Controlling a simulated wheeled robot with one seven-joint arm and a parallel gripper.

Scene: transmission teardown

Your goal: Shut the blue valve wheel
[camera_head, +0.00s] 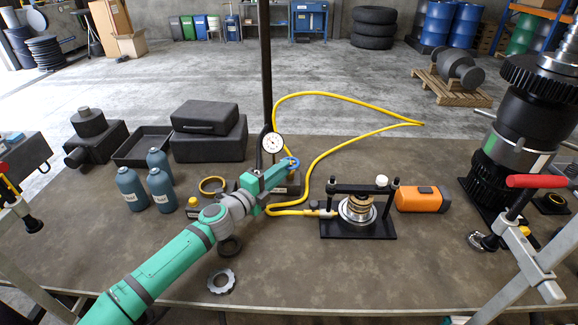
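The blue valve wheel (292,163) is a small blue ring low on the upright black stand, below the round white gauge (272,144). My green arm reaches up from the lower left. My gripper (284,168) is at the wheel, overlapping it in the picture. I cannot tell whether it touches the wheel, and its fingers are too small and partly hidden to read. A yellow hose (333,146) loops from beside the stand to the black press fixture (358,229).
An orange case (421,199) lies right of the fixture. Blue-grey bottles (131,190) and black cases (208,137) stand on the left. A tall black gearbox assembly (520,125) stands at right, near a red-handled clamp (536,181). The front middle of the table is mostly clear.

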